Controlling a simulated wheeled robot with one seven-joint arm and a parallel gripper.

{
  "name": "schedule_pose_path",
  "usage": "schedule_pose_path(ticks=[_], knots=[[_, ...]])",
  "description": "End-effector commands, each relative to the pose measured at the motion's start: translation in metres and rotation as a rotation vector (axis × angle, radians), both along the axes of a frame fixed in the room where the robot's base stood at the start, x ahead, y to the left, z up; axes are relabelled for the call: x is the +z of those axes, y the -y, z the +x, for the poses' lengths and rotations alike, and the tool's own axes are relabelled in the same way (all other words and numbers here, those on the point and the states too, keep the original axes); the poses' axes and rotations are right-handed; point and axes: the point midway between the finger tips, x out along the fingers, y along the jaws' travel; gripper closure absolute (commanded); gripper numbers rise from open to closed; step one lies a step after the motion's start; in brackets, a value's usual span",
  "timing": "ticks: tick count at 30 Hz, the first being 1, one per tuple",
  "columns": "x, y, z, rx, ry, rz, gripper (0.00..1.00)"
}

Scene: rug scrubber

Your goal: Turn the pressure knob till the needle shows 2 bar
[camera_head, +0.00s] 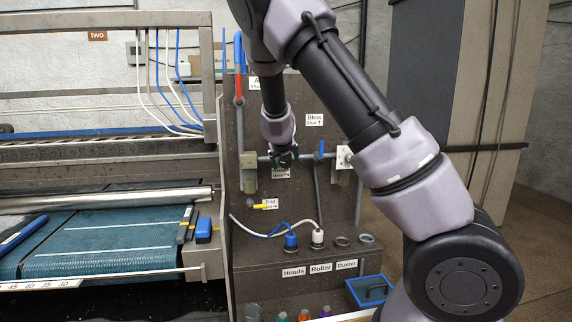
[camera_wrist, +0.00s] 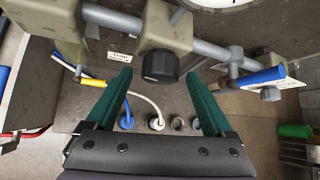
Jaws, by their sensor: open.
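The black pressure knob (camera_wrist: 160,66) shows in the wrist view under a beige regulator body (camera_wrist: 162,28) on a grey pipe. My gripper (camera_wrist: 160,73) is open, with its green fingers spread to the left and right of the knob and no visible contact. Only the lower edge of a white dial (camera_wrist: 222,3) shows at the top of the wrist view; its needle and reading cannot be made out. In the head view my gripper (camera_head: 283,158) is at the pipe on the dark panel and hides the knob and dial.
A blue-handled valve (camera_wrist: 262,77) is right of the knob and a yellow-handled one (camera_wrist: 92,82) is lower left. A blue plug (camera_head: 290,240) and a white plug (camera_head: 317,238) with hoses stand below, beside empty sockets (camera_head: 342,241). The rug machine (camera_head: 110,235) is at left.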

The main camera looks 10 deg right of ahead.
Motion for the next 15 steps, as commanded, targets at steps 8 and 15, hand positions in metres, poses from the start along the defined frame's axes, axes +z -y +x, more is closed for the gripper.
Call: schedule_pose_path(ticks=[8,15], knots=[[0.038,-0.014,-0.041,0.004,0.0,0.004,0.14],[0.056,-0.019,-0.06,0.002,-0.002,-0.001,0.14]])
